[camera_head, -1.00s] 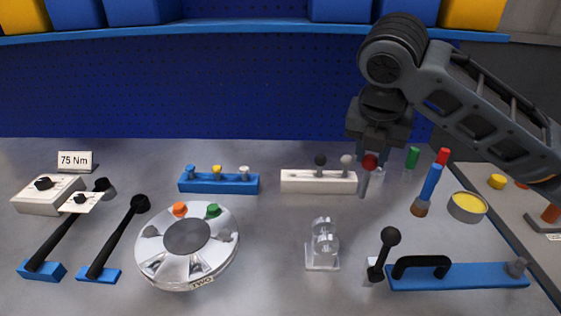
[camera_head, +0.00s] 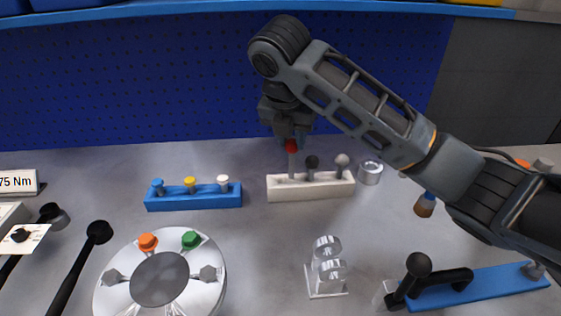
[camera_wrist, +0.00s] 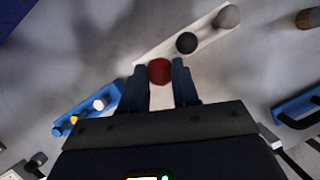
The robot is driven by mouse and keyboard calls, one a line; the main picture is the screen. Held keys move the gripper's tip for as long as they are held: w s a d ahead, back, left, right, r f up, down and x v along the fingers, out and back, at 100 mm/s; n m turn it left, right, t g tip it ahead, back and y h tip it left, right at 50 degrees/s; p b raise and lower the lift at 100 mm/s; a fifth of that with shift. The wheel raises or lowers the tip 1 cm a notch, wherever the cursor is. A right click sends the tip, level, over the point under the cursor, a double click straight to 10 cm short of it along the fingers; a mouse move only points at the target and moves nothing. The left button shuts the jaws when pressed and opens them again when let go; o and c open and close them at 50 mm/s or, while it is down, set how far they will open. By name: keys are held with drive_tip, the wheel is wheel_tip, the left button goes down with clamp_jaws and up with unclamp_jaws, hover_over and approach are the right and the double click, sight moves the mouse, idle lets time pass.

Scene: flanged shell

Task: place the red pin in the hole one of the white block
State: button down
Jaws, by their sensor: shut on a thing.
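The white block (camera_head: 310,193) stands on the grey bench, with a black-headed pin (camera_head: 312,162) in its middle and a grey-headed pin (camera_head: 342,160) at its right end. My gripper (camera_head: 290,140) is shut on the red pin (camera_head: 291,147) at its ball head. The pin is upright over the block's left end. Its grey shaft reaches down to the block's top there; I cannot tell whether the tip is inside the hole. In the wrist view the red head (camera_wrist: 160,71) sits between both fingers, hiding the shaft and the hole.
A blue block (camera_head: 194,200) with several coloured pins stands to the left. A metal ring (camera_head: 370,172) is close to the white block's right end. A round silver flanged shell (camera_head: 160,280), a clear stand (camera_head: 326,270) and a blue bar with a black handle (camera_head: 475,288) are nearer.

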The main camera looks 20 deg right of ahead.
drive_tip(key=shift+w+a+f, duration=0.25)
drive_tip(key=shift+a+f, duration=0.05)
drive_tip(key=shift+f, duration=0.6)
drive_tip(key=shift+w+a+f, duration=0.25)
drive_tip(key=shift+w+f, duration=0.05)
drive_tip(key=shift+f, duration=0.65)
drive_tip(key=shift+w+a+f, duration=0.25)
drive_tip(key=shift+a+f, duration=0.05)
drive_tip(key=shift+f, duration=0.6)
drive_tip(key=c, duration=0.8)
unclamp_jaws()
drive_tip(key=shift+p+v, duration=1.8)
drive_tip(key=shift+v, duration=4.2)
drive_tip(key=shift+w, duration=0.1)
